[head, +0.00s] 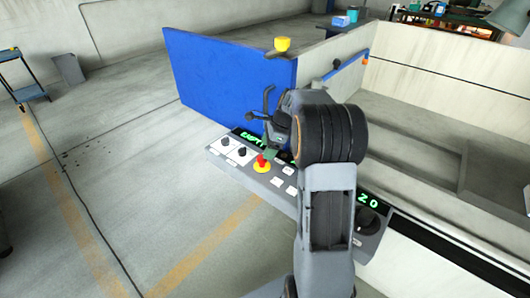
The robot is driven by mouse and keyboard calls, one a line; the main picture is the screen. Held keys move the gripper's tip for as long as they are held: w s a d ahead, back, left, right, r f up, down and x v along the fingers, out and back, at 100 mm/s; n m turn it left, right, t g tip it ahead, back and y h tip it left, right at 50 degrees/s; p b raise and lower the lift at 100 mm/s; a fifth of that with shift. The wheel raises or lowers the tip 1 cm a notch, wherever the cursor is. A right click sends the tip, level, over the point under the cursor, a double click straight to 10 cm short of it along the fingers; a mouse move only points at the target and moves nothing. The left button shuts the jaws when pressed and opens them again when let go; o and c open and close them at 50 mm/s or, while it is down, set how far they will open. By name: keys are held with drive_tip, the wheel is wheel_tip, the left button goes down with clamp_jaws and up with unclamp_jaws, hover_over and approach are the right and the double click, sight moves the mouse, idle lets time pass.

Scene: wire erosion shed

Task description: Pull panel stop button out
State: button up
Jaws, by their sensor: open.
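The panel stop button (261,160) is a small red mushroom knob on a yellow base, set in the grey control panel (233,170) near the middle of the head view. Whether the knob is pushed in or out is too small to tell. My gripper (268,120) is above and slightly right of the button, at the end of my dark arm. Its jaws are open and appear apart from the button. My arm hides the middle of the panel and part of its green display (254,138).
Black knobs (241,151) and white keys (284,170) flank the button. A large black dial (366,220) is at the panel's right end. A blue machine wall (225,80) stands behind the panel, with a yellow-capped post (282,45) at its corner. The floor at left is open.

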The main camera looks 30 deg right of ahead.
drive_tip(key=p+v, duration=0.1)
drive_tip(key=v, duration=0.9)
drive_tip(key=shift+r, duration=0.2)
